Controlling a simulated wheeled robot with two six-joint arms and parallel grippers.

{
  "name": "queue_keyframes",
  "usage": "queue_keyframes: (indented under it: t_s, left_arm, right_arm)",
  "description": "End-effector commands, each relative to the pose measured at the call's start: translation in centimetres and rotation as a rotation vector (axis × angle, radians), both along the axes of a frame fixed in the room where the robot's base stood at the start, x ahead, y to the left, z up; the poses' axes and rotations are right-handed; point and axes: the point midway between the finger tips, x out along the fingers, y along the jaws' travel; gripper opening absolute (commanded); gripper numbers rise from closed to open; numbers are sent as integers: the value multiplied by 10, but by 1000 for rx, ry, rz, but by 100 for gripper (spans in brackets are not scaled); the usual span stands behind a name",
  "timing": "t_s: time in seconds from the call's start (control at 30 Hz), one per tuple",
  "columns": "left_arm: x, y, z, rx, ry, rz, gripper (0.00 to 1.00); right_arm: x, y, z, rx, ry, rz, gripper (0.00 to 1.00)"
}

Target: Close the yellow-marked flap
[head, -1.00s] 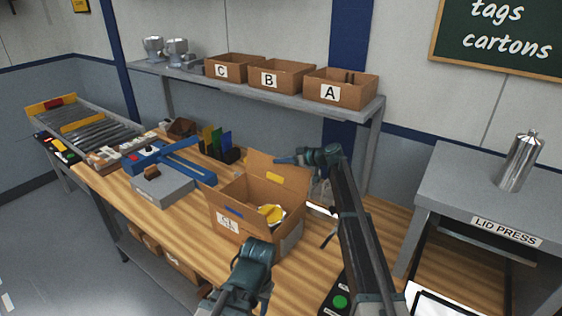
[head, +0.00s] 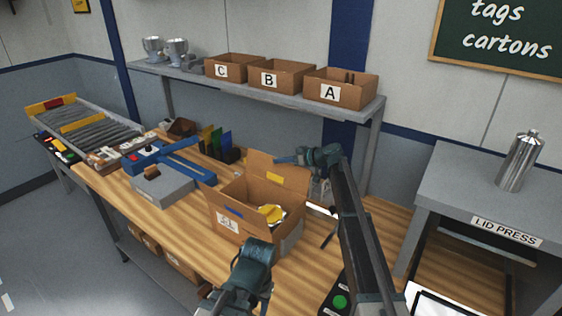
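An open cardboard carton (head: 226,221) stands on the wooden bench with a yellow and white item (head: 271,214) inside. Its back flap (head: 262,163) stands upright and carries a yellow mark (head: 274,177). A blue mark (head: 233,212) shows at the front side. My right gripper (head: 283,160) is at the top right edge of the yellow-marked flap, pointing left. It is too small to tell whether it touches the flap or how its fingers stand. My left arm bends in front of the carton; its gripper does not show.
A blue and grey tape device (head: 165,188) stands left of the carton. A shelf (head: 290,97) with bins A, B and C is behind. A lid press (head: 500,215) stands right. A box with a green button (head: 340,301) is at the front.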

Motion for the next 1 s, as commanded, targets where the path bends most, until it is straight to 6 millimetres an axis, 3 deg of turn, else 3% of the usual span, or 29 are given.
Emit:
queue_keyframes:
  t_s: [0.47,1.0]
  left_arm:
    - [0,0,6,0,0,0,50]
    - [0,0,-2,0,0,0,50]
  right_arm:
    - [-22,14,3,-125,-172,1,0]
    - [-48,34,-2,-295,-403,2,0]
